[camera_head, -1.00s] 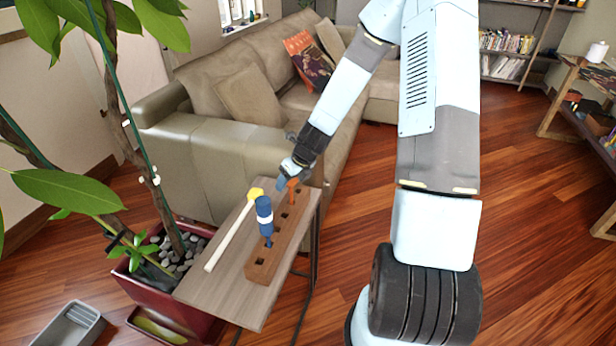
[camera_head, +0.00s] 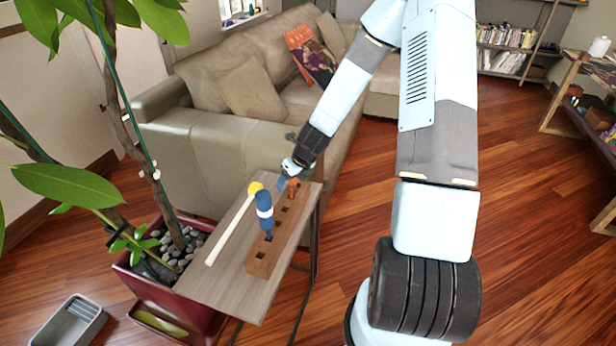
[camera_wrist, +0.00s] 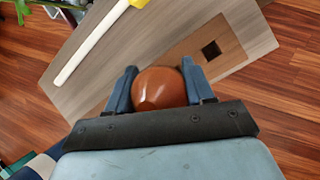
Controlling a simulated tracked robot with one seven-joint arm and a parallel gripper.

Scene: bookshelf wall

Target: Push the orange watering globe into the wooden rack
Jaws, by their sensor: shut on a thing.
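The orange watering globe (camera_head: 293,187) stands at the far end of the wooden rack (camera_head: 261,265) in the head view. In the wrist view its round orange-brown top (camera_wrist: 160,88) sits between my gripper's (camera_wrist: 160,74) two blue fingers. The fingers are shut on it from both sides. In the head view my gripper (camera_head: 287,183) is low over the rack's far end. The globe's lower stem is mostly hidden, so I cannot tell how deep it is. An empty square hole shows in the rack in the wrist view (camera_wrist: 232,40).
A blue tool with a white band (camera_head: 265,205) stands upright in the rack. A white-handled mallet with a yellow head (camera_head: 256,188) lies along the left of the small table (camera_head: 215,285). A potted plant (camera_head: 150,290) stands left, a sofa (camera_head: 215,150) behind.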

